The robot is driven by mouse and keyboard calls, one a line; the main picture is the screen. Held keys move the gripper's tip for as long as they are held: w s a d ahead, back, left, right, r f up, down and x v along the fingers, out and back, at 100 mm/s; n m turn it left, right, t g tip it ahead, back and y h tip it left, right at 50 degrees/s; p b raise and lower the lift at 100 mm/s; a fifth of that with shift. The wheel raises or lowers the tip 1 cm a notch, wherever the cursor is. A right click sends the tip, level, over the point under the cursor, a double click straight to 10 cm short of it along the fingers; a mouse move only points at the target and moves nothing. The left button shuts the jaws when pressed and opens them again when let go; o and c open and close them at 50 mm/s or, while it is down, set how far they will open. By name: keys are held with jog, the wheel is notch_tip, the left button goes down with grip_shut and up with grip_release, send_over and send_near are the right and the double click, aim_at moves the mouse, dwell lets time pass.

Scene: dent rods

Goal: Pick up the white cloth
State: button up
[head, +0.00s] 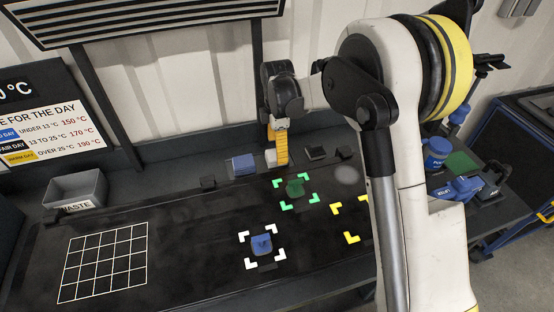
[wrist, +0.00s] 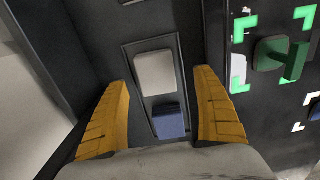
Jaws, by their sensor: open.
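The white cloth (wrist: 155,73) looks like a small folded pad lying in a dark rectangular tray (wrist: 177,52). In the head view the white cloth (head: 270,158) is partly hidden behind my gripper. A folded blue cloth (wrist: 170,121) lies beside it in the same tray, and this blue cloth (head: 243,164) shows left of it in the head view. My gripper (wrist: 161,82) is open, with its yellow fingers on either side of the tray. The white cloth appears between and ahead of the fingertips; I see no contact. In the head view my gripper (head: 281,158) points down over the tray's right end.
A green piece (head: 295,188) stands inside green corner marks, and a blue piece (head: 261,243) inside white ones. A grey waste bin (head: 76,188) and a white grid (head: 104,262) are at left. A small dark block (head: 316,153) lies right of my gripper. A wall rises behind.

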jog(key=f, duration=0.1)
jog(key=f+b, duration=0.1)
jog(key=f, duration=0.2)
jog(key=shift+w+d+f+b, duration=0.2)
jog(key=shift+w+f+b, duration=0.05)
jog(key=shift+w+b, duration=0.1)
jog(key=shift+r, duration=0.1)
jog(key=shift+c, duration=0.3)
jog(key=c, duration=0.9)
